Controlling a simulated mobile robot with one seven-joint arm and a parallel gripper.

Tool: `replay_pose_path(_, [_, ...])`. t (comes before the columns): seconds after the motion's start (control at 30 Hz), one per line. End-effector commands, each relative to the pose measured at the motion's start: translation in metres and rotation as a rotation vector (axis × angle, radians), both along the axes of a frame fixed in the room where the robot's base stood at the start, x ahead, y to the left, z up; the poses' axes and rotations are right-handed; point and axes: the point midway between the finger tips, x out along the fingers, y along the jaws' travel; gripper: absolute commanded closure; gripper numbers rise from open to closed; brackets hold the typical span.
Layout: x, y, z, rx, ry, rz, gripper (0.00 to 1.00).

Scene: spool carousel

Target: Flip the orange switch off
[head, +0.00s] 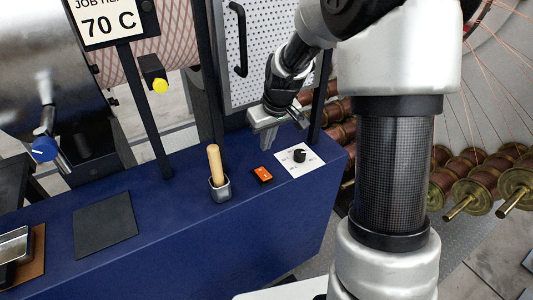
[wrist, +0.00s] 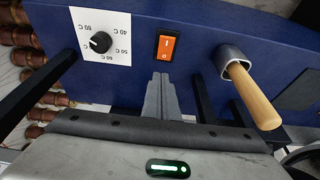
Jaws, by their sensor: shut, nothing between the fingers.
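The orange rocker switch (head: 262,174) sits in a black frame on the blue bench top. In the wrist view the orange switch (wrist: 166,45) shows an "I" mark at its far end and an "O" mark at the end nearer my fingers. I cannot tell which end is pressed in. My gripper (head: 264,143) is above the bench, behind the switch in the head view. In the wrist view my gripper's fingers (wrist: 161,78) are together and empty, pointing toward the "O" end. They look apart from the switch.
A black dial (head: 299,155) on a white temperature card is right of the switch. A wooden handle (head: 214,162) stands in a grey socket (head: 220,190) to the left. A sign (head: 107,22) reads 70 C. Black posts and a perforated panel (head: 280,45) stand behind. The bench's front is clear.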

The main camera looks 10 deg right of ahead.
Motion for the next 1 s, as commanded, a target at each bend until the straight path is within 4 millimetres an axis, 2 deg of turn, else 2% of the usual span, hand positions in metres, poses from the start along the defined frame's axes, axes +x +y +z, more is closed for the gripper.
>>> replay_pose_path(0.1, [-0.002, -0.001, 0.023, 0.0, -0.002, 0.0, 1.0])
replay_pose_path(0.3, [-0.003, -0.001, 0.041, 0.001, -0.001, -0.001, 1.0])
replay_pose_path(0.83, [-0.005, -0.001, 0.046, 0.0, -0.001, -0.002, 1.0])
replay_pose_path(0.93, [-0.015, -0.001, 0.066, -0.005, -0.012, -0.013, 1.0])
replay_pose_path(1.0, [-0.03, 0.0, 0.092, -0.012, -0.028, -0.031, 1.0])
